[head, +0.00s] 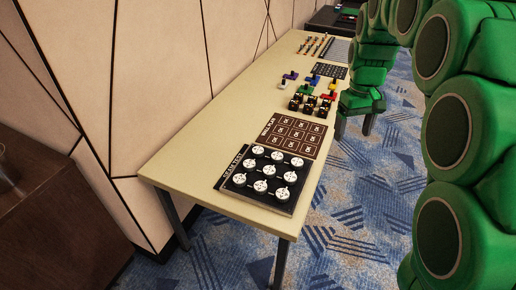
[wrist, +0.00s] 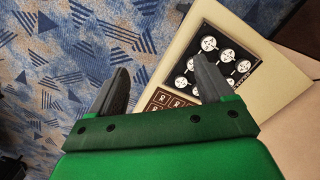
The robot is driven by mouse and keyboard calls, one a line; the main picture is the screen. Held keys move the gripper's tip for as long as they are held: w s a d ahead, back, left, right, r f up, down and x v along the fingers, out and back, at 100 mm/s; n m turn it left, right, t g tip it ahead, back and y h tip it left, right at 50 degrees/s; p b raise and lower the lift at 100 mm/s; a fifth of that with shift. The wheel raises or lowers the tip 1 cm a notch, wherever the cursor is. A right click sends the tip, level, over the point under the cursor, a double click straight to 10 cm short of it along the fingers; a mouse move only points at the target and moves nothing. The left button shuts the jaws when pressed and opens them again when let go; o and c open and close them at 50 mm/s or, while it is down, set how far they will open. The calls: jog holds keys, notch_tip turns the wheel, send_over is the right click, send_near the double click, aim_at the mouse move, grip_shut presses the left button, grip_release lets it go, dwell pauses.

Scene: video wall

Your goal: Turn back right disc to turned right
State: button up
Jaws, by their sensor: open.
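A black panel (head: 217,186) with several white round discs lies at the near end of the table, and it also shows in the wrist view (wrist: 258,67). The disc at its back right (head: 297,162) is clear of my gripper; the marks on it are too small to read. My gripper (wrist: 159,64) is open and empty, with its fingers apart. In the wrist view the right finger covers part of the panel's surroundings, and the space between the fingers shows carpet and table edge. In the head view my gripper (head: 354,126) hangs beside the table's right edge.
A brown board (head: 307,153) with square cells lies just behind the panel. Several coloured pieces and black switches (head: 315,105) stand farther back on the table (head: 185,168). A wall runs along the left, and a dark brown cabinet (head: 55,220) stands at the left. Blue patterned carpet is open at right.

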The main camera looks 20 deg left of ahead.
jog(key=w+a+f+n, duration=0.2)
jog(key=w+a+f, duration=0.2)
jog(key=w+a, duration=0.35)
jog(key=n, duration=0.6)
send_near(258, 150)
jog(key=shift+s+d+f+t+y, duration=0.1)
jog(key=shift+d+t+y, duration=0.1)
jog(key=shift+d, duration=0.1)
jog(key=shift+s+d+t+y, duration=0.1)
jog(key=shift+s+d+t, duration=0.1)
jog(key=shift+d, duration=0.1)
jog(key=shift+a+f+n, duration=0.3)
jog(key=shift+a+f, duration=0.1)
jog(key=shift+f, duration=3.85)
jog(key=shift+c, duration=0.4)
jog(key=c, duration=1)
